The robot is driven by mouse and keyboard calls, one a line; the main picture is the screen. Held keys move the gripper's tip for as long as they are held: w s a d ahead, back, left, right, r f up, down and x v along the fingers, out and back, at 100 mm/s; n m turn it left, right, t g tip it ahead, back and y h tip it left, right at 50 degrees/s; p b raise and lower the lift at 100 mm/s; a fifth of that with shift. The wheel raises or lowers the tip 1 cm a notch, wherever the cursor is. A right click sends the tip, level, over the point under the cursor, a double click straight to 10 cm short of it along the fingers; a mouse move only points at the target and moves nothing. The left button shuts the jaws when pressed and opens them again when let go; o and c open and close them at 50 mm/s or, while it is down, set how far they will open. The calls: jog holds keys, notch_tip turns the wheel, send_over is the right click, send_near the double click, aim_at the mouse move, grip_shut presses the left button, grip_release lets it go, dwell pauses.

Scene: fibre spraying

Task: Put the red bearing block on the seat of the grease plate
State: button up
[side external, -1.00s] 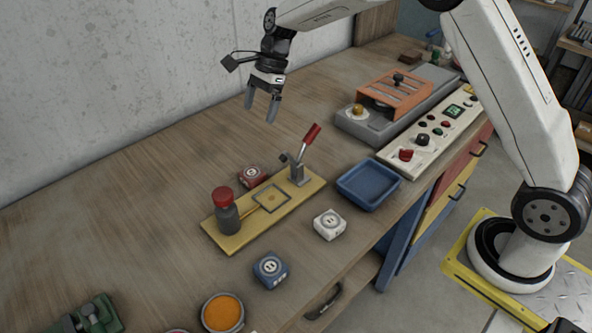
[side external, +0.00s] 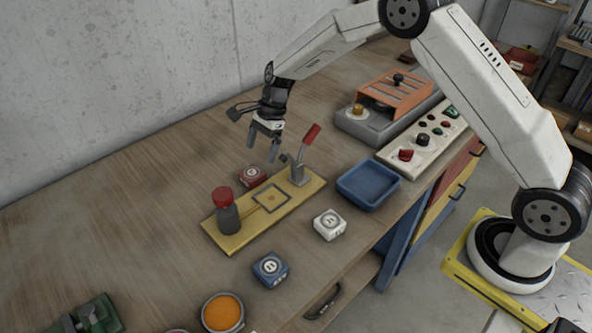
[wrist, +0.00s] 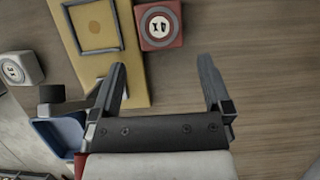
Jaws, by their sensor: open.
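The red bearing block (side external: 253,176) lies on the bench behind the yellow grease plate (side external: 232,242), close to its back edge. In the wrist view the red block (wrist: 160,25) shows its round numbered face, beside the plate (wrist: 135,85). The seat, a square dark outline (side external: 271,197), is empty; it also shows in the wrist view (wrist: 93,49). My gripper (side external: 263,155) is open and empty, pointing down above the bench near the red block. In the wrist view the fingertips (wrist: 163,68) are spread, with the block beyond them.
A lever with a red handle (side external: 309,138) stands at the plate's right end, close to my gripper. A red-capped bottle (side external: 227,212) stands at its left end. A white block (side external: 329,225), blue block (side external: 270,269) and blue tray (side external: 368,185) are in front.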

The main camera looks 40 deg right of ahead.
aim_at(255, 171)
jog(key=shift+a+f, duration=0.15)
jog(key=shift+f, duration=0.15)
jog(key=shift+f, duration=0.15)
jog(key=shift+x, duration=2.5)
grip_shut()
jog(key=shift+r, duration=0.2)
notch_tip(255, 171, up, 10)
jog(key=shift+a+f, duration=0.1)
